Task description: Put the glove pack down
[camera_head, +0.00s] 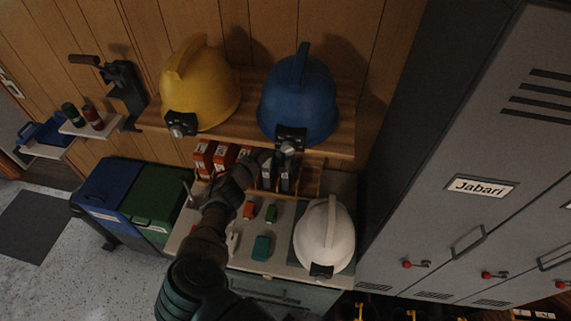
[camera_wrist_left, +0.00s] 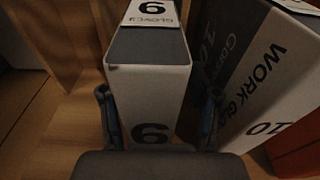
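The glove pack (camera_wrist_left: 152,95), a grey and white box marked with a 9, stands upright on a wooden surface in the left wrist view. My left gripper (camera_wrist_left: 160,118) has one finger on each side of it. The left finger is close against the pack, while a dark gap shows between the pack and the right finger, so the fingers look open around it. In the head view my left gripper (camera_head: 258,160) reaches into the low rack under the helmet shelf and partly hides the packs there. My right gripper is not in view.
A work-glove pack (camera_wrist_left: 262,75) marked 10 leans close on the right, with an orange box (camera_wrist_left: 296,152) beside it. Above the rack, a shelf (camera_head: 240,131) carries yellow (camera_head: 203,88) and blue (camera_head: 300,98) helmets. A white helmet (camera_head: 324,236) sits on the counter below.

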